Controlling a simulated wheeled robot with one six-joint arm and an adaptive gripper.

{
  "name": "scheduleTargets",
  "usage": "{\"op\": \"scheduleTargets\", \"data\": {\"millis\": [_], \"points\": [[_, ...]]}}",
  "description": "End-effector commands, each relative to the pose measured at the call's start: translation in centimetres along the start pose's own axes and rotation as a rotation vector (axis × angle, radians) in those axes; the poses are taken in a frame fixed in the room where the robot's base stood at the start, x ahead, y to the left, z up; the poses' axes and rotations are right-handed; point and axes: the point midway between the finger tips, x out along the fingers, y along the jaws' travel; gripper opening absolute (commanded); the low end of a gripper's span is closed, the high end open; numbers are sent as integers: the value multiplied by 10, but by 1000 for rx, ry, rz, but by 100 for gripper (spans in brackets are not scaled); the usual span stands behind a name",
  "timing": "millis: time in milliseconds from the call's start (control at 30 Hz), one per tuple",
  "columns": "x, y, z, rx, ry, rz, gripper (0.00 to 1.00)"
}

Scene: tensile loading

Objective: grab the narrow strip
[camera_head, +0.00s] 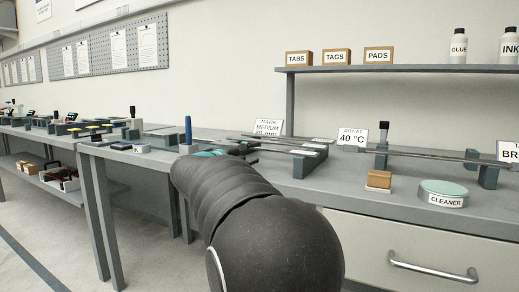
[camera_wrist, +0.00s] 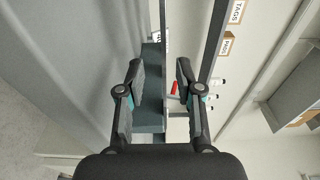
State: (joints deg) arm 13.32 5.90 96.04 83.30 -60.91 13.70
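Thin grey strips lie across dark blocks on the bench in the head view. One strip (camera_head: 282,149) has its left end close to my gripper (camera_head: 238,150), and another (camera_head: 285,140) lies just behind it. A longer strip (camera_head: 440,156) rests on blocks to the right. I cannot tell by width which is the narrow one. In the wrist view my gripper (camera_wrist: 160,68) has its two fingers well apart. A thin grey strip (camera_wrist: 163,35) runs down from the top edge between the finger lines, touching neither finger visibly. My arm hides part of the bench.
A block (camera_head: 302,165) supports the near strips. A wooden block (camera_head: 379,180) and a cleaner tin (camera_head: 443,193) stand at the front right. A blue upright peg (camera_head: 188,132) stands left of my gripper. A shelf (camera_head: 400,69) hangs above the bench.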

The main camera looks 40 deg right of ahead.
Motion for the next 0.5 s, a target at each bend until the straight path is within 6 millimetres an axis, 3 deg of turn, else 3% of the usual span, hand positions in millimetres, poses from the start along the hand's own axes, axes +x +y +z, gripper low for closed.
{"op": "scheduleTargets", "data": {"millis": [167,500], "points": [[10,-1,1,0,0,-1,35],[52,-5,6,0,1,-1,35]]}}
